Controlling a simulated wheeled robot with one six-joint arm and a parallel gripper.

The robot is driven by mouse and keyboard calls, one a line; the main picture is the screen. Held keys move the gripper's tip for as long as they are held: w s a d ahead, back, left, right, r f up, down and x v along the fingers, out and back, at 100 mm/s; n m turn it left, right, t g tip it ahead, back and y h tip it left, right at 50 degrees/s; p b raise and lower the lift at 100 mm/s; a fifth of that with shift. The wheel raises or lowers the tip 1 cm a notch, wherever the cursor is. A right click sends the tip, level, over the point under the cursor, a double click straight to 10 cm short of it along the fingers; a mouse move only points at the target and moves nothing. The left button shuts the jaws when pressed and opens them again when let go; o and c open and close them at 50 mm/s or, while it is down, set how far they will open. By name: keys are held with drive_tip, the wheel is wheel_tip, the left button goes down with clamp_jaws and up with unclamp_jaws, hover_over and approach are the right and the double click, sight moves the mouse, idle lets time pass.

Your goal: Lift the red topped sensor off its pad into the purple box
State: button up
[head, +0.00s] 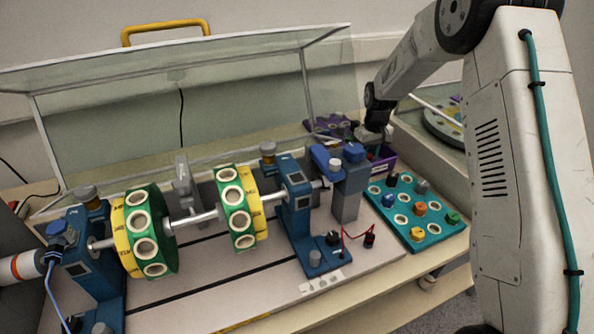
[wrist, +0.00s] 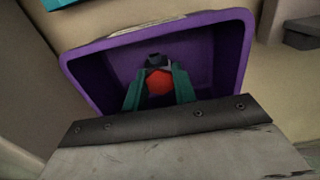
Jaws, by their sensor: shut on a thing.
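The red topped sensor (wrist: 159,82) shows in the wrist view between the two teal fingers of my gripper (wrist: 158,88). My gripper is shut on it. The purple box (wrist: 218,52) lies around and beyond the fingers in that view, and the sensor shows against its inside. I cannot tell how far the sensor is above the box floor. In the head view the purple box (head: 384,163) stands at the back right, partly hidden by my gripper (head: 375,143). The sensor's pad cannot be made out.
A teal board (head: 425,232) with several colored pieces lies in front of the box. A shaft rig with two green-yellow discs (head: 150,232) and blue supports (head: 300,215) fills the bench's middle. A clear raised guard (head: 190,100) stands behind it. A round tray (head: 445,118) is at the right.

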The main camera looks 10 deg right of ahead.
sight(369, 156)
drive_tip(key=shift+f, duration=0.2)
drive_tip(key=o, duration=1)
drive_tip(key=shift+r, duration=2.5)
